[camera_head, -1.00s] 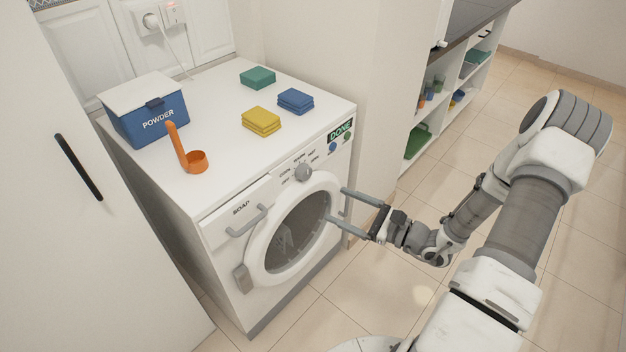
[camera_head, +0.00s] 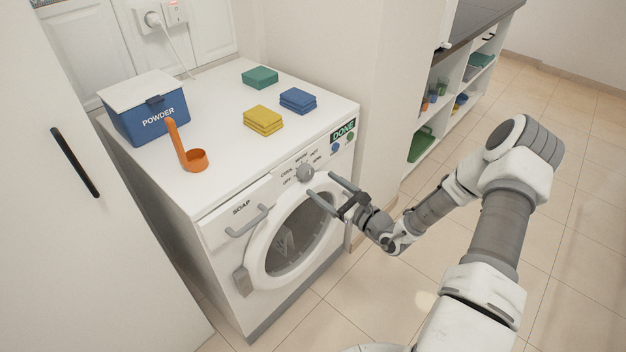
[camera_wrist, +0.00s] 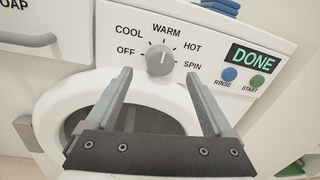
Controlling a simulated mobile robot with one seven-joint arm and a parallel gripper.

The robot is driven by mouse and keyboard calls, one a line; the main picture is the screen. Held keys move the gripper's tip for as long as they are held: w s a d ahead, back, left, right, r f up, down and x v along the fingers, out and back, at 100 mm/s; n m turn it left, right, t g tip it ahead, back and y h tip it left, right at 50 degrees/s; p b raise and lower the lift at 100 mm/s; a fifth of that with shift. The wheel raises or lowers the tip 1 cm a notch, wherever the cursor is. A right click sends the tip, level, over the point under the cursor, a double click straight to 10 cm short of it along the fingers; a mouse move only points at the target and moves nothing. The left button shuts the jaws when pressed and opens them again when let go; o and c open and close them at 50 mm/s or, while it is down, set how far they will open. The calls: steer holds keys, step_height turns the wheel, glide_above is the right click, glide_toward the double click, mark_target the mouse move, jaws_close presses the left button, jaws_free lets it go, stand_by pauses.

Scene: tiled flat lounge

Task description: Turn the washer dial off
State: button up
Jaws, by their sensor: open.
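The grey washer dial (camera_head: 305,173) is on the white washer's front panel, above the round door. In the wrist view the dial (camera_wrist: 160,61) sits among the labels OFF, COOL, WARM, HOT and SPIN. Its mark appears to point up, about toward WARM; OFF is at its left. My gripper (camera_head: 322,184) is open and empty, in front of the washer just below and right of the dial. In the wrist view its two fingers (camera_wrist: 158,73) point toward the panel, with the dial between and slightly above the tips. No contact with the dial shows.
A green DONE display (camera_wrist: 254,58) and the RINSE (camera_wrist: 230,75) and START (camera_wrist: 257,82) buttons are right of the dial. The SOAP drawer (camera_head: 240,208) is left. A powder box (camera_head: 150,112), orange scoop (camera_head: 194,160) and folded cloths (camera_head: 263,120) are on top.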

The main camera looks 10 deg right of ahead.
mark_target(309, 175)
steer(key=x, duration=0.5)
steer(key=shift+b, duration=0.3)
steer(key=c, duration=1.4)
